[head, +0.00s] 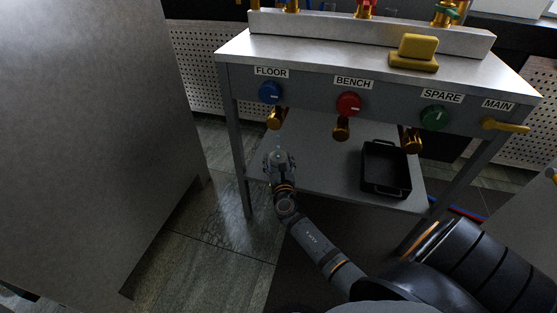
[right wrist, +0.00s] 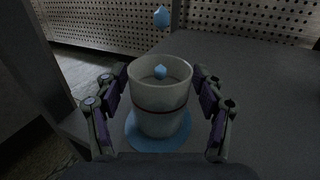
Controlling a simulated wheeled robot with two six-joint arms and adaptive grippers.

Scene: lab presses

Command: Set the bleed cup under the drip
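The bleed cup (right wrist: 160,98), pale with a dark red band, stands upright on a blue disc-like patch (right wrist: 133,138) in the right wrist view. One blue drop (right wrist: 162,16) hangs in the air above it and another shows at its mouth. My right gripper (right wrist: 160,88) has a finger on each side of the cup, with narrow gaps; contact at the tips is hard to judge. In the head view my right gripper (head: 279,160) is over the lower shelf's left part, below the brass spout (head: 276,119) under the FLOOR label, largely hiding the cup. My left gripper is not in view.
The bench (head: 315,83) carries blue, red and green knobs, a yellow MAIN lever (head: 505,127) and a yellow block (head: 414,52) on top. A black tray (head: 386,168) sits on the lower shelf (head: 325,165) at right. A grey cabinet (head: 85,140) stands at left.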

